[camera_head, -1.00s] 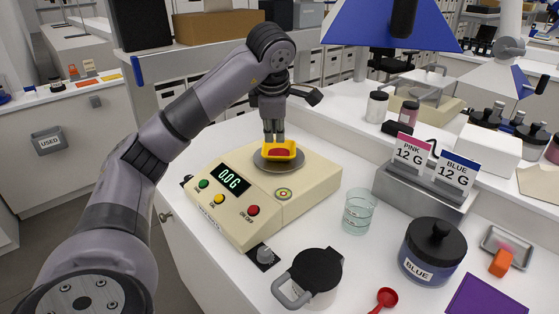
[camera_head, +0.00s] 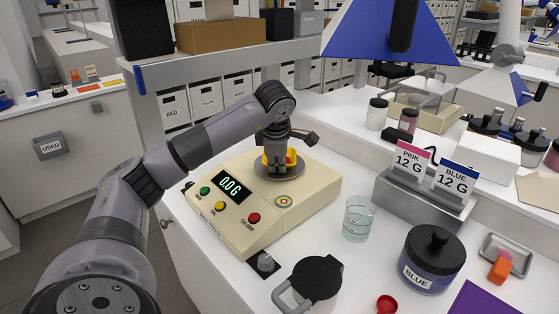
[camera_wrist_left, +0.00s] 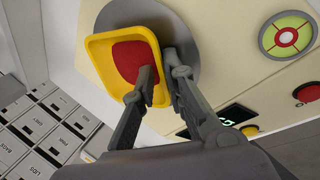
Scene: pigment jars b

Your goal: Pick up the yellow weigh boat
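The yellow weigh boat (camera_head: 291,157) holds red powder and sits on the round grey pan (camera_head: 278,173) of the cream balance. In the head view my left gripper (camera_head: 276,168) covers much of it. In the left wrist view the boat (camera_wrist_left: 105,55) shows beside my left gripper (camera_wrist_left: 161,72). One finger reaches inside over the red powder; the other is outside the boat's near wall. The fingers are close together, with a narrow gap between them around the wall. Whether either finger touches the wall is hard to see. My right gripper is out of view.
The balance (camera_head: 312,192) displays 0.0 G. To its right are a glass beaker (camera_head: 358,218), a metal holder (camera_head: 425,205) with pink and blue 12 G cards, and a blue jar (camera_head: 432,260). A black-lidded container (camera_head: 316,280) stands in front. A blue lamp shade (camera_head: 385,30) hangs above.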

